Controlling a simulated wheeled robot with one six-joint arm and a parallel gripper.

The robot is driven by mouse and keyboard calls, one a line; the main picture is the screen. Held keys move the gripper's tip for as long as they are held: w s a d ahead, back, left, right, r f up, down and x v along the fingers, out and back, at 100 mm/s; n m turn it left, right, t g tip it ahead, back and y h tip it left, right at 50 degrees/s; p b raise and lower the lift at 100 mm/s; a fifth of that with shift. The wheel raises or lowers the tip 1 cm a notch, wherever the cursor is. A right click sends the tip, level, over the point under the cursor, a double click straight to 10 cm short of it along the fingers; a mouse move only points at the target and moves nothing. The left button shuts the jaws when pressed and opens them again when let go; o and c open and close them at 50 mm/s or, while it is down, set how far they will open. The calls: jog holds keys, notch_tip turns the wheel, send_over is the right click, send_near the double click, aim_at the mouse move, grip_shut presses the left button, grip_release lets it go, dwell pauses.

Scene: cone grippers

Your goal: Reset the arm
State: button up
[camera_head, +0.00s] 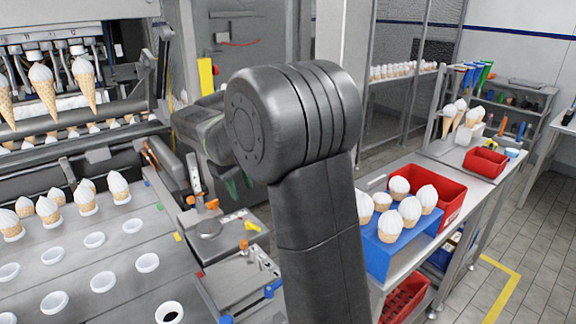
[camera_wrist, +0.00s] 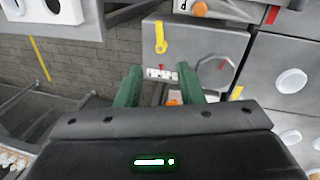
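My gripper (camera_wrist: 162,88) shows in the wrist view with two green fingers spread apart and nothing between them. Beyond the fingers are a grey machine panel with a yellow handle (camera_wrist: 160,37) and part of the tiled floor. In the head view my dark arm rises through the middle and bends toward the machine on the left. The green fingers show only partly there (camera_head: 238,184), beyond the arm and above the machine's side panel. They touch nothing that I can make out.
A conveyor plate (camera_head: 115,262) with round holes and several ice cream cones lies at the left. More cones hang above it. At the right, a table holds a blue cone holder (camera_head: 384,258) and red bins (camera_head: 484,162). Tiled floor (camera_head: 535,230) is clear at far right.

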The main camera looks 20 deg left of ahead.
aim_at(253, 225)
jog(key=f, duration=0.4)
jog(key=w+f, duration=0.1)
jog(key=f, duration=0.4)
jog(key=w+f, duration=0.1)
jog(key=f, duration=0.3)
jog(key=shift+w+d+f, duration=0.15)
jog(key=shift+w+d, duration=0.05)
jog(key=shift+d, duration=0.2)
jog(key=shift+f, duration=0.2)
jog(key=shift+w+r+n, duration=0.15)
jog(key=shift+n, duration=0.25)
jog(key=shift+d+r+n, duration=0.1)
jog(key=shift+d+n, duration=0.05)
jog(key=shift+n, duration=0.65)
jog(key=shift+w+n+y, duration=0.25)
jog(key=shift+n+y, duration=0.15)
jog(key=shift+n, duration=0.6)
jog(key=shift+p, duration=0.3)
